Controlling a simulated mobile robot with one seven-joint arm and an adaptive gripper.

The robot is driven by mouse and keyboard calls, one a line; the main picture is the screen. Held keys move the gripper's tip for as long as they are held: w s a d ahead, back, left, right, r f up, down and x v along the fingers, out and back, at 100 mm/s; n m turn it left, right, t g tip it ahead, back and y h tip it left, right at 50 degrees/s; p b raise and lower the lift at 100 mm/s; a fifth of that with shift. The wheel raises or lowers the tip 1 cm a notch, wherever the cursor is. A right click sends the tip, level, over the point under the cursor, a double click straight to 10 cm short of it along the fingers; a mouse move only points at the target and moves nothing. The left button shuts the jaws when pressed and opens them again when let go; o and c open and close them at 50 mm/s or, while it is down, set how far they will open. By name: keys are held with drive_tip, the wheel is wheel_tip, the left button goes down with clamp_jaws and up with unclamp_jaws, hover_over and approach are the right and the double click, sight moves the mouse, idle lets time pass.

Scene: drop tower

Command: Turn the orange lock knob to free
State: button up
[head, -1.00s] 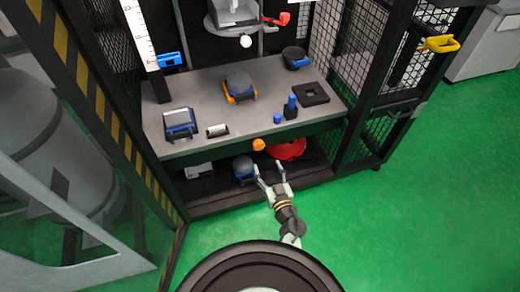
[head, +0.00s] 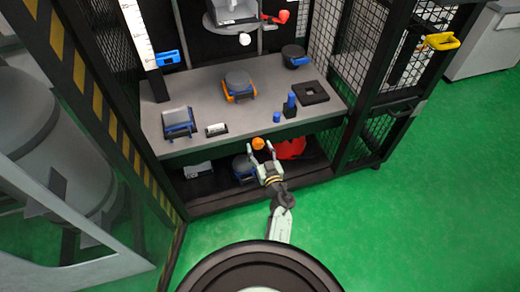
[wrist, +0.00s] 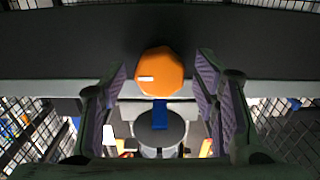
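The orange lock knob (head: 258,143) sits on the front edge of the grey worktable, below its top. In the wrist view the knob (wrist: 160,72) is a faceted orange disc with a short white mark on its left part. My gripper (head: 260,150) is open, with its fingers on either side of the knob in the head view. In the wrist view my gripper (wrist: 162,82) shows a finger to the left and one to the right of the knob, with gaps between. I cannot tell whether the fingertips reach as far as the knob.
The grey worktable (head: 210,95) carries several blue-trimmed blocks and a black square frame (head: 311,93). Below, a red object (head: 291,148) and a blue-trimmed grey object (head: 243,168) stand on the lower shelf. Mesh cage walls stand on both sides; green floor is clear at right.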

drive_tip(key=c, duration=0.9)
drive_tip(key=shift+c, duration=0.2)
drive_tip(key=shift+n, duration=0.3)
drive_tip(key=n, duration=1.2)
drive_tip(key=shift+n+b, duration=0.3)
drive_tip(key=shift+b, duration=0.1)
drive_tip(key=n+b, duration=0.1)
drive_tip(key=n, duration=0.3)
drive_tip(key=shift+d+r+n, duration=0.1)
drive_tip(key=shift+n, duration=0.2)
